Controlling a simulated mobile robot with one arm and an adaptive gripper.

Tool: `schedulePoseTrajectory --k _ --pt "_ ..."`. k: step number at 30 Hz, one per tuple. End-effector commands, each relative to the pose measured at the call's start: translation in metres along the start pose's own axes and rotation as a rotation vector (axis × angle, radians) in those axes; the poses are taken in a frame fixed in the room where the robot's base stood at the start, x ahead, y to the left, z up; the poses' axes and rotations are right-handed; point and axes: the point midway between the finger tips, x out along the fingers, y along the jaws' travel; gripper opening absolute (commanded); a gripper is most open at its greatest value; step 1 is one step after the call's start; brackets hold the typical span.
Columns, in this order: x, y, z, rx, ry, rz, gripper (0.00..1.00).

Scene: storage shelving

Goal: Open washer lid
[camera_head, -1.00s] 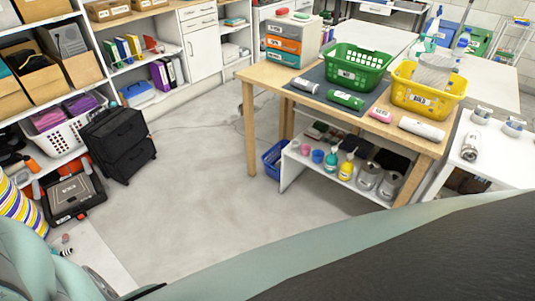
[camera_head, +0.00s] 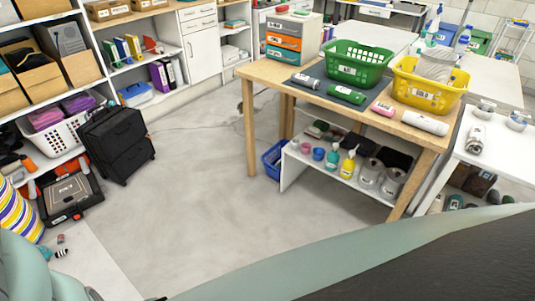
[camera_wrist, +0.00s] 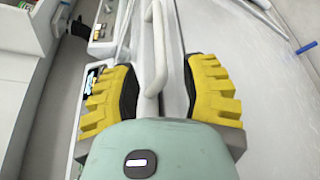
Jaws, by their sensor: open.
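In the wrist view, a white bar handle (camera_wrist: 158,30) runs along a white panel (camera_wrist: 228,62), which looks like the washer lid. My gripper (camera_wrist: 160,70) is open, with one yellow finger on each side of the handle's near end. The fingers appear apart from the handle. The handle's nearest end is close to the pale green gripper body, and I cannot tell the exact depth gap. The washer is not clearly visible in the head view, where my own body covers the bottom right.
In the head view, a wooden table (camera_head: 300,93) holds a green basket (camera_head: 357,70), a yellow basket (camera_head: 425,90) and bottles. The grey floor (camera_head: 215,200) between is clear.

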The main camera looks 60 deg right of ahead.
Motion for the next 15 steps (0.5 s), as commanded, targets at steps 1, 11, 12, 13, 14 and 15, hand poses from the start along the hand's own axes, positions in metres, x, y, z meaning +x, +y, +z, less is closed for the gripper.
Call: schedulePoseTrajectory --k 1,11,12,13,14,15 --pt "0.011 0.001 0.003 0.002 -0.010 -0.003 0.44" --pt "0.061 0.001 0.003 0.001 -0.007 -0.002 0.44" --pt "0.064 0.000 0.003 0.001 -0.007 -0.003 0.44" --pt "0.066 -0.001 0.002 0.000 -0.007 -0.004 0.44" --pt "0.068 -0.001 0.002 0.000 -0.006 -0.004 0.44" --pt "0.070 -0.001 0.002 0.000 -0.006 -0.004 0.44"
